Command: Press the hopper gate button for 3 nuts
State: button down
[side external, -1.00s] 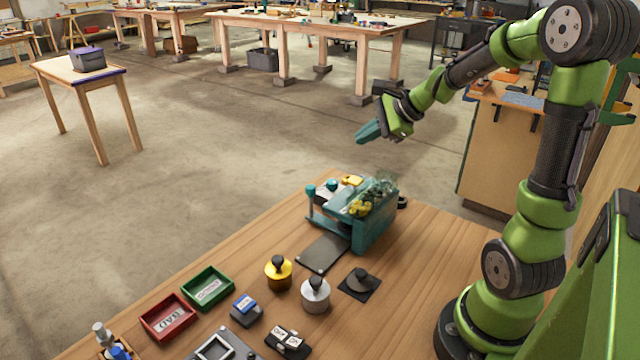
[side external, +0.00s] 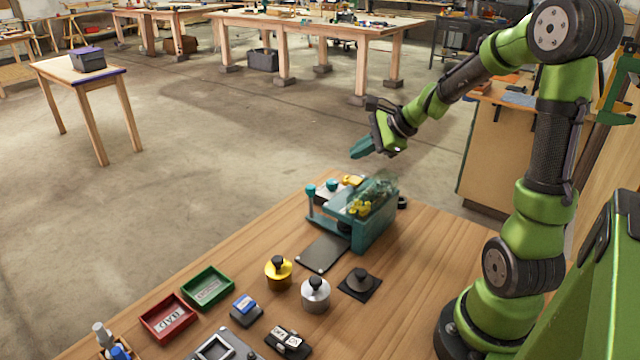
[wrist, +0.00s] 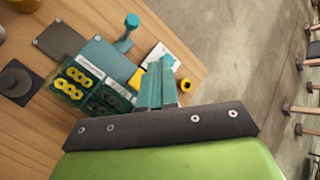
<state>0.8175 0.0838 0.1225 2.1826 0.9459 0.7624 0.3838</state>
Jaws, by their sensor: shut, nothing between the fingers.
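The teal hopper (side external: 372,226) stands on the wooden bench, and yellow nuts (side external: 362,207) show through its clear top. In the wrist view the hopper (wrist: 104,62) is at upper left, with yellow nuts (wrist: 78,77) in its window. I cannot tell which part is the gate button. A teal-capped post (side external: 311,191) stands at the hopper's left. My gripper (side external: 361,148) is shut and empty, in the air above the hopper, touching nothing; its fingers show in the wrist view (wrist: 157,86).
A green tray (side external: 208,288) and a red tray (side external: 168,315) are at left. The bench right of the hopper is mostly clear.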

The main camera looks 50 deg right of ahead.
aim_at(351, 179)
jog(key=shift+f, duration=2.05)
dwell(0.5)
jog(key=shift+f, duration=0.4)
jog(key=shift+f, duration=0.85)
dwell(0.9)
jog(key=shift+r, duration=1.25)
jog(key=shift+r, duration=2.5)
